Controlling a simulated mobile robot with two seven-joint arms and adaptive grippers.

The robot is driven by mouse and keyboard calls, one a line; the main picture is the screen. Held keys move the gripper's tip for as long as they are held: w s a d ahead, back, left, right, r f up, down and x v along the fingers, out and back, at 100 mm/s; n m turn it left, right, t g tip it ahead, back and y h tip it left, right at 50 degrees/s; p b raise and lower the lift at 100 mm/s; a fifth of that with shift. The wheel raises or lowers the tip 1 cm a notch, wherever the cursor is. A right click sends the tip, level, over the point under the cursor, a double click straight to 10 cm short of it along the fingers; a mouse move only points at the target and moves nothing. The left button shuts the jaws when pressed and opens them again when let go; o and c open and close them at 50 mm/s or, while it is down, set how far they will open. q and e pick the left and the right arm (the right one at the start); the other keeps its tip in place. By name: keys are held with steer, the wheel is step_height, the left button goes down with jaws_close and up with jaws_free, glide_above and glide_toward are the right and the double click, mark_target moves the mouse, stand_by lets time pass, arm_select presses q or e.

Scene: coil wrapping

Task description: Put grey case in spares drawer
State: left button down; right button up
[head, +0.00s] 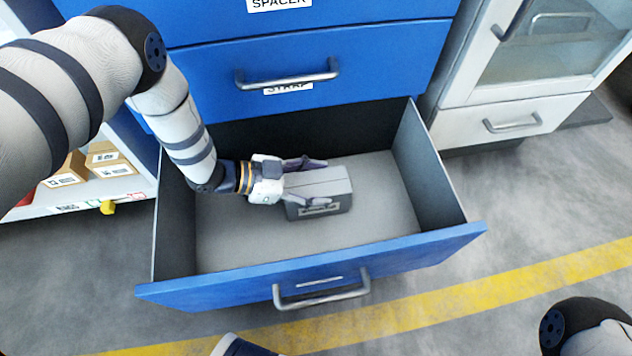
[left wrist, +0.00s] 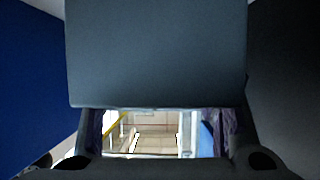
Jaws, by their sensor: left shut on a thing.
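The grey case (head: 322,188) is a box with a lighter top and a pale label on its darker front side. It is inside the open blue drawer (head: 310,287), near the middle of the drawer's grey floor. My left gripper (head: 316,182) reaches in from the left and is shut on the case, one finger on its far side and one on its near side. I cannot tell whether the case touches the drawer floor. In the left wrist view the case (left wrist: 155,55) fills the upper middle between the fingers. My right gripper is not in view.
The blue cabinet (head: 350,60) has closed drawers above, one label reading SPACER. A white cabinet (head: 515,118) with a glass door stands at right. Cardboard boxes (head: 105,160) sit on a shelf at left. A yellow line (head: 500,285) crosses the floor. The drawer has free room around the case.

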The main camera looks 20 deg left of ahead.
arm_select(q)
steer(key=shift+f, duration=0.1)
steer(key=c, duration=0.6)
jaws_free()
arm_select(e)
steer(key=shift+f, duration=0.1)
arm_select(q)
steer(key=shift+r, duration=0.2)
steer(key=p+v, duration=0.3)
steer(key=v, duration=0.9)
steer(key=shift+p, duration=0.3)
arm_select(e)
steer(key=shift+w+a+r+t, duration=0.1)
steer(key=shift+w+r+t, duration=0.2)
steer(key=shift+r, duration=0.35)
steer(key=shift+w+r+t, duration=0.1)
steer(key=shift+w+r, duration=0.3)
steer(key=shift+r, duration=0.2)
arm_select(q)
steer(key=shift+f, duration=0.1)
